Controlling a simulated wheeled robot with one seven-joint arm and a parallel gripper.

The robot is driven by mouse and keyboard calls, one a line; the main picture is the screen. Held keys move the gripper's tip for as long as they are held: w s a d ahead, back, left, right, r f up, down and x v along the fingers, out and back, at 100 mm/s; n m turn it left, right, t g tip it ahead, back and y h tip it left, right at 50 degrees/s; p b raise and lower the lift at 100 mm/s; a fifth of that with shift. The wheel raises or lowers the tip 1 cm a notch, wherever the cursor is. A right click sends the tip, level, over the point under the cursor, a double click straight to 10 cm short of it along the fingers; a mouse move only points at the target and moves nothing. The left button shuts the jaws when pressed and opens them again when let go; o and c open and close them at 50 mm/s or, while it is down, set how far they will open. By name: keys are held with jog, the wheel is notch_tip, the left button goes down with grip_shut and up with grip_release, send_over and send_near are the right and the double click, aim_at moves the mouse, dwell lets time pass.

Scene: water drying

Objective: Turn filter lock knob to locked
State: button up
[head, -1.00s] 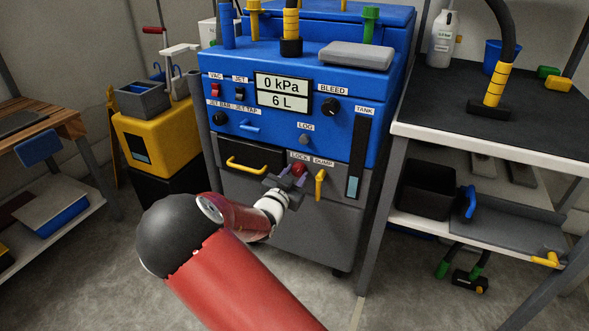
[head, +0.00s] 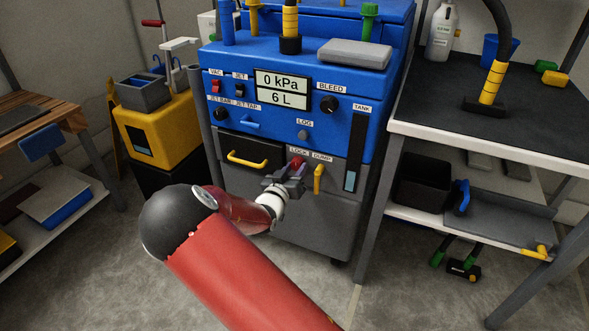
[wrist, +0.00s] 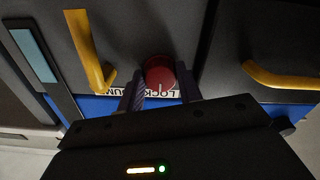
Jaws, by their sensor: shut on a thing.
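The filter lock knob (head: 296,161) is small, round and red, under the LOCK label (head: 299,150) on the grey lower front of the blue machine. In the wrist view the red knob (wrist: 160,76) sits between my two fingers, with a pale mark line on its face. My gripper (head: 292,168) is at the knob and shut on it; it also shows in the wrist view (wrist: 161,88). The fingers cover part of the knob's sides and of the label.
The yellow dump handle (head: 319,179) is close to the right of my gripper. A yellow drawer handle (head: 247,159) is to the left. The blue machine (head: 250,62) reads 0 kPa and 6 L. A workbench (head: 460,140) stands on the right.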

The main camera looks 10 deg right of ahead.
jog(key=o, duration=1)
jog(key=v, duration=0.7)
jog(key=shift+s+a, duration=0.25)
jog(key=shift+s, duration=0.05)
jog(key=shift+d, duration=0.1)
